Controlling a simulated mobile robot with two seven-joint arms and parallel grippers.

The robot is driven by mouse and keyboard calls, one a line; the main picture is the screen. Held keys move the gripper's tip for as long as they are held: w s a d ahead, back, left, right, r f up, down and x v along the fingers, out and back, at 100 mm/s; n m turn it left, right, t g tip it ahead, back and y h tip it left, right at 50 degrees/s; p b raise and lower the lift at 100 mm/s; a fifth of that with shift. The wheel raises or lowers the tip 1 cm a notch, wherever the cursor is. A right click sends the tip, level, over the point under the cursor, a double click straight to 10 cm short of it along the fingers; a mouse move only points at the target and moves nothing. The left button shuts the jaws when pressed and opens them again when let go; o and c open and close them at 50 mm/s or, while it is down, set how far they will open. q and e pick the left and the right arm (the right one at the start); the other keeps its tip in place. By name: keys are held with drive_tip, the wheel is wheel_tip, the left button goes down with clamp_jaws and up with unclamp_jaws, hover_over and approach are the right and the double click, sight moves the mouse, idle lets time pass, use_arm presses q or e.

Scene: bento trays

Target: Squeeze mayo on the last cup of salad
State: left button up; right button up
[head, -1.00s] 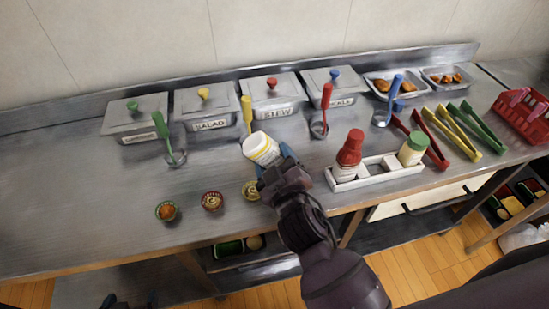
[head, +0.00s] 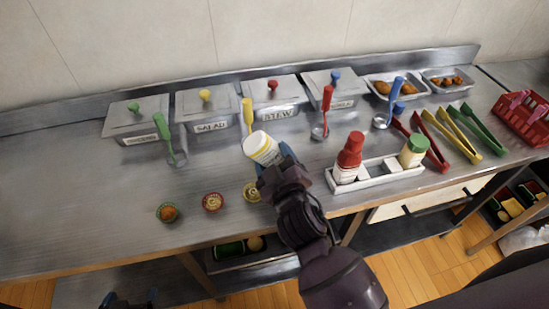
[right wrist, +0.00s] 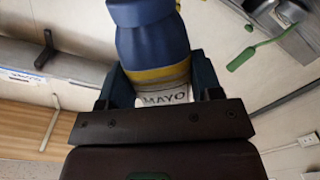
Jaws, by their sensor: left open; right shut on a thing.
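My right gripper (head: 277,172) is shut on the mayo bottle (head: 263,149), white with yellow markings, and holds it tilted above the counter. In the right wrist view the bottle (right wrist: 155,55) shows its MAYO label between the fingers. I cannot tell whether mayo is coming out. My left gripper (head: 130,300) is open and empty at the bottom edge, partly cut off.
Lidded grey bins, including salad (head: 207,110) and stew (head: 275,102), line the back with coloured ladles before them. A white caddy (head: 376,177) with a red-topped bottle (head: 348,158) and green-capped bottle (head: 414,151) stands right. Tongs (head: 450,131) lie farther right. The counter's left is clear.

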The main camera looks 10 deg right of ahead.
drive_tip(key=shift+s, duration=0.2)
use_arm(q)
drive_tip(key=shift+s, duration=0.35)
use_arm(e)
drive_tip(key=shift+s, duration=0.65)
use_arm(q)
drive_tip(key=shift+w+r, duration=0.15)
drive_tip(key=shift+r, duration=0.05)
use_arm(e)
drive_tip(key=shift+w, duration=0.15)
use_arm(q)
drive_tip(key=shift+w+r, duration=0.25)
drive_tip(key=shift+w, duration=0.1)
use_arm(e)
drive_tip(key=shift+w, duration=0.3)
drive_tip(key=o, duration=0.3)
use_arm(q)
drive_tip(key=shift+s+f, duration=0.1)
drive_tip(key=shift+s, duration=0.1)
use_arm(e)
drive_tip(key=shift+o, duration=0.2)
use_arm(q)
drive_tip(key=shift+s+f, duration=0.15)
drive_tip(key=shift+s, duration=0.15)
